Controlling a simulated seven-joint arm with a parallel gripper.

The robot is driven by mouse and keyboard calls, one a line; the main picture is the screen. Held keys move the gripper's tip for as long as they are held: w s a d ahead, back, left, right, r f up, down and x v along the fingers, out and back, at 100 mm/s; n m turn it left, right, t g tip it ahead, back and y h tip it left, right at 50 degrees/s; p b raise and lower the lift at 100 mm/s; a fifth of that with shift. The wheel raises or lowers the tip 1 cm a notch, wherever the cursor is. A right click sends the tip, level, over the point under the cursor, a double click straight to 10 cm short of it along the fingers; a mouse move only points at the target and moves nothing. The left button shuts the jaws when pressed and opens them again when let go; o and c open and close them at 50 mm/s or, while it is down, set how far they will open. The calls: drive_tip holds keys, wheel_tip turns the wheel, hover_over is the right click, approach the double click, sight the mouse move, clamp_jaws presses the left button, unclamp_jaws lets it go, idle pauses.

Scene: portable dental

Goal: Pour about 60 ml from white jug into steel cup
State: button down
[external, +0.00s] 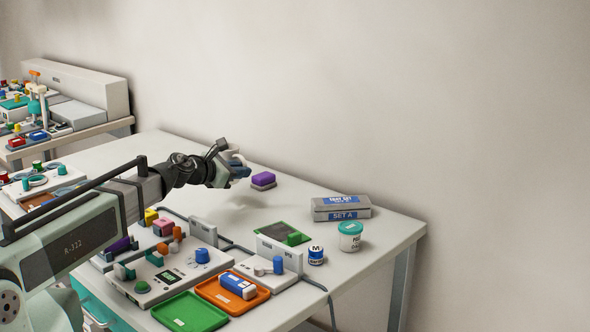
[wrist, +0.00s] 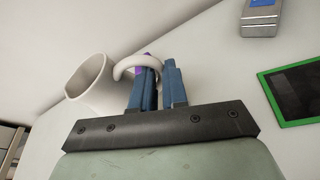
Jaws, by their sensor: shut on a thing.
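The white jug (wrist: 88,80) shows at the left of the wrist view, its open mouth towards the upper left. My gripper (wrist: 160,78) has its blue fingers at the jug's curved handle and is shut on it. In the external view my gripper (external: 232,172) is above the far part of the table. Only a small pale part of the jug (external: 237,155) shows there, so its exact tilt and contents cannot be told. I cannot make out the steel cup in either view.
Green (external: 190,312) and orange (external: 220,300) trays lie in front. The table's back middle has free room.

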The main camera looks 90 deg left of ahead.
drive_tip(key=a+f+m+t+h, duration=0.2)
drive_tip(key=a+f, duration=0.1)
drive_tip(key=shift+s+a+f, duration=0.1)
drive_tip(key=shift+a+f, duration=0.1)
drive_tip(key=shift+f, duration=0.05)
drive_tip(key=shift+s+a+f+m+t+h, duration=0.15)
drive_tip(key=shift+a+f+m+t+h, duration=0.2)
drive_tip(key=shift+a+m+h, duration=0.45)
drive_tip(key=shift+s+a+m+t+h, duration=0.15)
drive_tip(key=shift+s+m+t+h, duration=0.2)
drive_tip(key=shift+h, duration=0.25)
drive_tip(key=shift+s+a+r+n+h, duration=0.15)
drive_tip(key=shift+a+r+n+h, duration=0.35)
drive_tip(key=shift+a+r+n, duration=0.3)
drive_tip(key=shift+s+a+r+n+h, duration=0.25)
drive_tip(key=shift+a+r+n+h, duration=0.15)
drive_tip(key=shift+a+r+n, duration=0.25)
drive_tip(key=shift+s+a+r+n+t+h, duration=0.2)
drive_tip(key=shift+a+r+n+h, duration=0.1)
drive_tip(key=shift+a+r+n, duration=0.35)
drive_tip(key=shift+s+a+r+n+t+h, duration=0.15)
drive_tip(key=shift+s+a+r+n+h, duration=0.25)
drive_tip(key=shift+a+n, duration=0.4)
drive_tip(key=shift+s+a+r+n+t+h, duration=0.1)
drive_tip(key=shift+a+r+n+t+h, duration=0.1)
drive_tip(key=shift+a+r+n, duration=0.45)
